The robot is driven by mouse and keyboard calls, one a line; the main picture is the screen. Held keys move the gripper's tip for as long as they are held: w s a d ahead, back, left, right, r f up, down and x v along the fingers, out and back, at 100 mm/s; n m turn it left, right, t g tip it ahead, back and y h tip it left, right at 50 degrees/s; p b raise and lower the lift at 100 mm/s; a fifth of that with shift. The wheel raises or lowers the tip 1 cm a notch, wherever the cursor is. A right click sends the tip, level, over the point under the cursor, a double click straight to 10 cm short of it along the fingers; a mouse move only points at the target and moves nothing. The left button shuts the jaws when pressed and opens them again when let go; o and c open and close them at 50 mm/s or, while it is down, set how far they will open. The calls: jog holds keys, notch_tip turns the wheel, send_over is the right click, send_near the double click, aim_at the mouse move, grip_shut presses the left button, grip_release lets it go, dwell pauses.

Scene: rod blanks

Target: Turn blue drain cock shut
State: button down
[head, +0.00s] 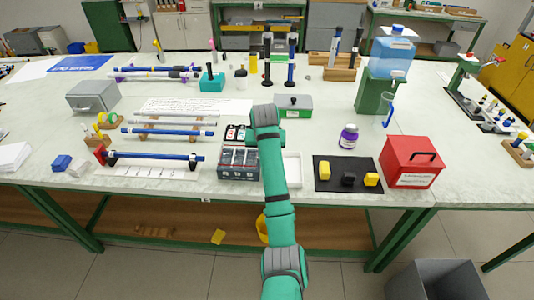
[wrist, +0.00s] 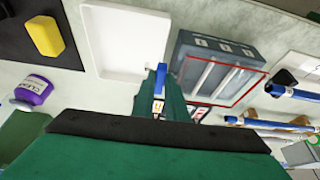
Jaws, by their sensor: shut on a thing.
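My gripper (wrist: 160,88) shows in the wrist view as green fingers shut on a narrow blue piece (wrist: 160,78). I cannot tell whether this piece is the drain cock's handle. In the head view my own arm hides the fingertips, which are near the middle of the bench. A blue water tank (head: 392,55) stands on a green stand (head: 376,92) at the back right.
Close to the gripper are a grey divided box (head: 238,171) with rods and a white tray (head: 292,170). To the right are a black mat (head: 334,183) with yellow blocks, a purple-labelled jar (head: 349,137) and a red box (head: 408,165). Rods on stands fill the left.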

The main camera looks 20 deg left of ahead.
jog(key=shift+a+m, duration=0.1)
jog(key=shift+m, duration=0.2)
jog(key=c, duration=1.8)
grip_release()
jog(key=shift+o, duration=0.2)
jog(key=v, duration=1.1)
jog(key=shift+w+a, duration=0.15)
jog(key=shift+f, duration=0.1)
